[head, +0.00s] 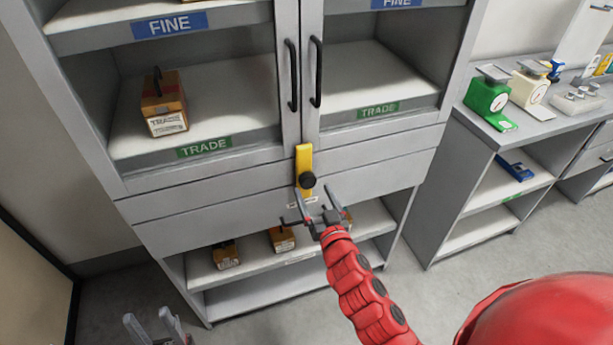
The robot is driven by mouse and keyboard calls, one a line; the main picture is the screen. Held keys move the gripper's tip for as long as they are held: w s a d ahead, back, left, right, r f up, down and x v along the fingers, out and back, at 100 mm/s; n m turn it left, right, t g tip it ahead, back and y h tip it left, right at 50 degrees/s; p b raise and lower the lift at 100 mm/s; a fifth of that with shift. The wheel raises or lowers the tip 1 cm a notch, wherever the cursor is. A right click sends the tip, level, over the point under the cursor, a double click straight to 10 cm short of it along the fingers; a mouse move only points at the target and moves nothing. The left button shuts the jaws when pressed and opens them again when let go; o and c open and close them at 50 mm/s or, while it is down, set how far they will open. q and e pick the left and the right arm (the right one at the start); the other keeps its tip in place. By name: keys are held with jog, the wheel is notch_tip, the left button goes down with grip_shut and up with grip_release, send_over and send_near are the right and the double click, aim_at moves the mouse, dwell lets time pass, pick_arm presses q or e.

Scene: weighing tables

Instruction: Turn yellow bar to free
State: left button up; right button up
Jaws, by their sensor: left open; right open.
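The yellow bar (304,158) stands upright across the seam between the two cabinet doors, at their lower edge. A black round knob (307,180) sits on its lower part. My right gripper (318,195) is open just below and in front of the knob, with its fingers pointing up toward the cabinet. It looks empty, and I cannot tell whether a finger touches the bar. A small label under the bar is partly hidden by the gripper. My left gripper (149,320) is open and empty at the bottom left edge, away from the cabinet.
The cabinet's glazed doors have black handles (291,75) and (316,70). A boxed weight (164,103) stands on the left TRADE shelf. More boxes (226,255) sit on the open shelf below. At right, a bench holds a green scale (488,98) and a cream scale (528,86).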

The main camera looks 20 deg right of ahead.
aim_at(309, 184)
jog(key=w+p, duration=0.1)
jog(key=w, duration=0.5)
jog(key=shift+w, duration=0.3)
grip_shut()
